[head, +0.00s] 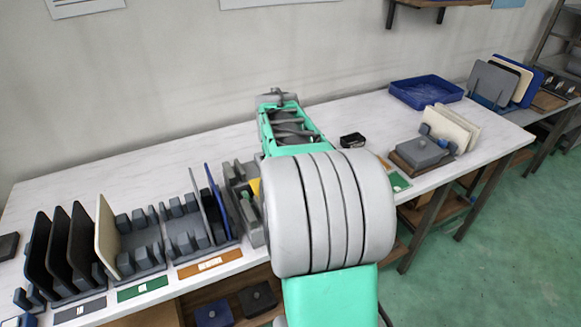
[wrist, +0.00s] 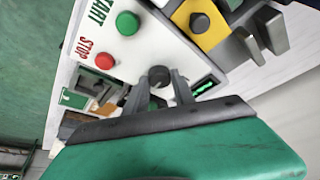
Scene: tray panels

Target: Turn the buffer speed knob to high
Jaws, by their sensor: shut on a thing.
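In the wrist view a white control panel (wrist: 92,30) carries a green button (wrist: 127,22) beside the word START and a red button (wrist: 104,61) beside the word STOP. A dark round knob (wrist: 158,74) sits on the panel, between the fingertips of my gripper (wrist: 158,86). My gripper is shut on this knob. The knob's pointer and any speed markings cannot be made out. A small dark slot with green marks (wrist: 205,86) is just right of the fingers. In the head view my arm hides the gripper and the knob.
A yellow plate with a dark round piece (wrist: 200,24) and grey blocks (wrist: 262,32) stand close to the panel. Racks with upright dark panels (head: 75,245) fill the bench's left. A blue tray (head: 426,92) lies at the back right. The white bench (head: 120,170) is clear behind the racks.

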